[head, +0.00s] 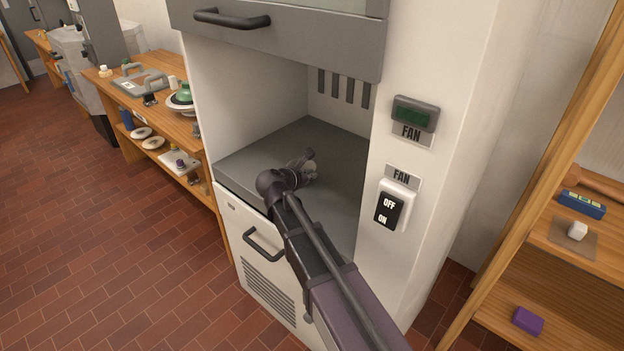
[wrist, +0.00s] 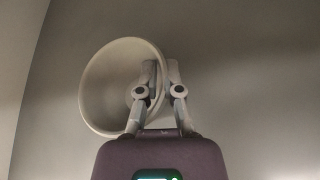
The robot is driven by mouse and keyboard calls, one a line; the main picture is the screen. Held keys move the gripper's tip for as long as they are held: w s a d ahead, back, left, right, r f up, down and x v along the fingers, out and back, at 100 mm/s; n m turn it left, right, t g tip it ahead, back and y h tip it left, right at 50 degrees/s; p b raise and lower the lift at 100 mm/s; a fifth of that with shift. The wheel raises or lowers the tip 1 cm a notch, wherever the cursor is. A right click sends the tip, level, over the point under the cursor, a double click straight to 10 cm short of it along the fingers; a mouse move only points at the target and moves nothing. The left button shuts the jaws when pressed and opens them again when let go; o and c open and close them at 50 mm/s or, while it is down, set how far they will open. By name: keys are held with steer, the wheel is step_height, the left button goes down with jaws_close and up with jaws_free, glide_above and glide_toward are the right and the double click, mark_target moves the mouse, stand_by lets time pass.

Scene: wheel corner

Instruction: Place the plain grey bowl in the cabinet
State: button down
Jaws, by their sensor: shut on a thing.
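The pale grey bowl (wrist: 108,88) shows in the wrist view, its round opening facing the camera. My gripper (wrist: 162,72) is shut on the right side of its rim, one finger inside the bowl and one outside. In the head view my gripper (head: 305,166) is inside the open bay of the white cabinet (head: 245,95), over its grey work surface (head: 245,163). The bowl is mostly hidden or too small to make out there. I cannot tell whether it touches the surface.
A raised grey sash with a handle (head: 232,18) hangs above the bay. A fan switch (head: 391,207) and a small display (head: 415,113) are on the right post. A wooden bench (head: 180,124) with items stands left, wooden shelves (head: 585,258) right. Tiled floor is clear at left.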

steer(key=shift+f, duration=0.15)
steer(key=c, duration=0.8)
jaws_free()
steer(key=shift+o, duration=0.2)
steer(key=shift+r, duration=0.2)
steer(key=p+v, duration=0.4)
steer(key=v, duration=0.6)
steer(key=shift+r, duration=0.1)
steer(key=shift+p+v, duration=0.5)
steer(key=shift+v, duration=0.45)
